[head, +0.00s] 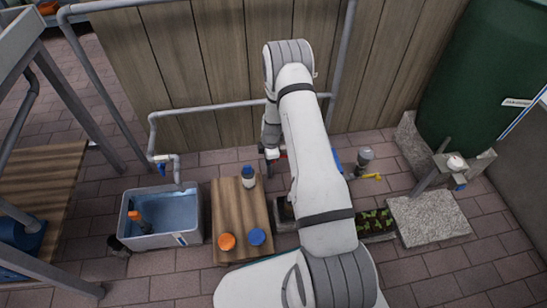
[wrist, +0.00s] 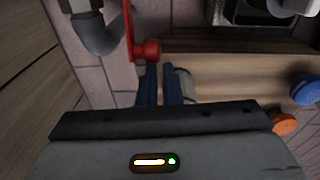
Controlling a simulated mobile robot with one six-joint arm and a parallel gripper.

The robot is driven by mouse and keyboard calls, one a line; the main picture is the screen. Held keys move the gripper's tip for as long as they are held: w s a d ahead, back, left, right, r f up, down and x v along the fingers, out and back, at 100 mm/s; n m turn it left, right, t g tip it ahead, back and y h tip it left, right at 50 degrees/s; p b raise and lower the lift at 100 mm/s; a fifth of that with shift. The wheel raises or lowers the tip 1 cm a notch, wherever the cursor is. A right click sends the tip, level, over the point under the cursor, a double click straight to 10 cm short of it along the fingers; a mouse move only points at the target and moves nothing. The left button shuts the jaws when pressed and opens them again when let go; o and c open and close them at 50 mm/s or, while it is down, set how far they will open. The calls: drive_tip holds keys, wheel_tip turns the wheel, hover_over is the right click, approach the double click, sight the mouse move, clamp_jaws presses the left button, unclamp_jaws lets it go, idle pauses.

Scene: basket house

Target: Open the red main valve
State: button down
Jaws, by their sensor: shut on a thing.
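The red main valve shows in the wrist view as a red lever with a round red knob (wrist: 147,50), beside a grey pipe elbow. My gripper (wrist: 158,68) has its two dark fingers close together at the knob, shut on the red valve's handle. The exact contact is partly hidden by the fingertips. In the head view my gripper (head: 270,160) is low in front of the wooden fence, largely hidden by my arm. Only a small bit of red (head: 284,155) shows beside it.
A wooden board (head: 240,207) holds a blue-capped bottle (head: 248,177), an orange lid (head: 227,241) and a blue lid (head: 256,236). A grey tub of water (head: 135,238) stands left. A planter (head: 375,221), concrete slab (head: 430,220) and green tank (head: 490,80) are at right.

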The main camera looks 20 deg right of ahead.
drive_tip(key=shift+s+d, duration=0.15)
drive_tip(key=shift+d, duration=0.1)
